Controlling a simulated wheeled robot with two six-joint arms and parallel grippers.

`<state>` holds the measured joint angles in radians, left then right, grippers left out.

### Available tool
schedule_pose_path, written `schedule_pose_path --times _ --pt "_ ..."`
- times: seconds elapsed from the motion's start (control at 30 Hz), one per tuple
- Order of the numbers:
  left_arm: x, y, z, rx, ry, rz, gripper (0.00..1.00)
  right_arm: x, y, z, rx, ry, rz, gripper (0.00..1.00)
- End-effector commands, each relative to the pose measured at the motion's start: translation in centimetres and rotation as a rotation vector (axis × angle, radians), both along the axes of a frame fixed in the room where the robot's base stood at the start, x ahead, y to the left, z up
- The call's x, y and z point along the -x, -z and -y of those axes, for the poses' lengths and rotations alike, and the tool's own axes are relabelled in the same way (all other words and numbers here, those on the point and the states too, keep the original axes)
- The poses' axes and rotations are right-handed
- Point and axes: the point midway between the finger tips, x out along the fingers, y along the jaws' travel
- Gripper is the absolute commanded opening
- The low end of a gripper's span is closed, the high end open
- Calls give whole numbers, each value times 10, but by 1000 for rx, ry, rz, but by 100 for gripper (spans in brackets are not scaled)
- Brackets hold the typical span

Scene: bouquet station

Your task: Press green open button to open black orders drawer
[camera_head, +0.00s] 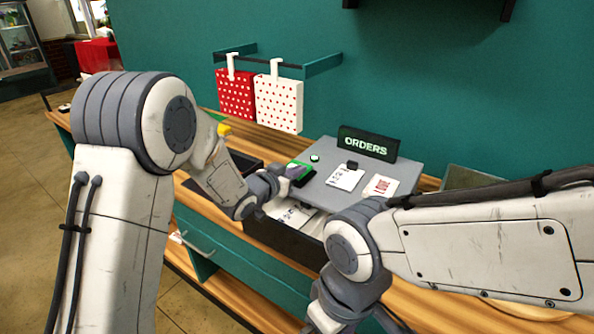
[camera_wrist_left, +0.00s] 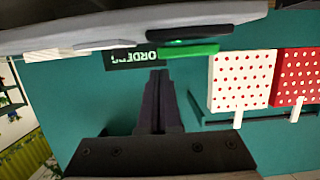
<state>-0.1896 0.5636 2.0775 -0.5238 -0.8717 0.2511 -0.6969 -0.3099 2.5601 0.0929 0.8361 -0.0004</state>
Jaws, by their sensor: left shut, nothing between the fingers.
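The grey orders unit (camera_head: 408,160) stands on the wooden counter with a black ORDERS sign (camera_head: 367,144) at its back. The green button (camera_head: 302,168) is at its left corner; in the left wrist view the green button (camera_wrist_left: 188,51) is just beyond the fingertips. My left gripper (camera_head: 299,177) is shut and empty, close by the button; contact cannot be told. In the left wrist view its fingers (camera_wrist_left: 158,78) are together. The black orders drawer (camera_head: 279,240) stands out from the front, showing papers inside. My right arm covers its right part, and my right gripper is out of view.
Cards (camera_head: 345,178) lie on the unit's top. A red dotted bag (camera_head: 236,93) and a white dotted bag (camera_head: 278,104) hang from a wall rail. A dark tray (camera_head: 243,161) sits on the counter left of the unit. A teal drawer front (camera_head: 225,262) is below the counter.

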Motion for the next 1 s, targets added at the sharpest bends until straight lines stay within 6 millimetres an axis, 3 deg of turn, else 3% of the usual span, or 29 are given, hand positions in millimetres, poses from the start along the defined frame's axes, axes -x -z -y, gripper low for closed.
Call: schedule_pose_path --times 0.03,0.13,0.3,0.5,1.0 --pt "0 -24 3 3 3 10 0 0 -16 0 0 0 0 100" --pt "18 -21 -12 5 -1 12 0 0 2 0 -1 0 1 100" --pt "49 -32 -33 5 -1 16 0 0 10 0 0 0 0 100" --pt "71 -41 -48 6 1 17 0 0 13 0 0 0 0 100" --pt "79 -44 -52 7 2 17 0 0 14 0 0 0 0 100"
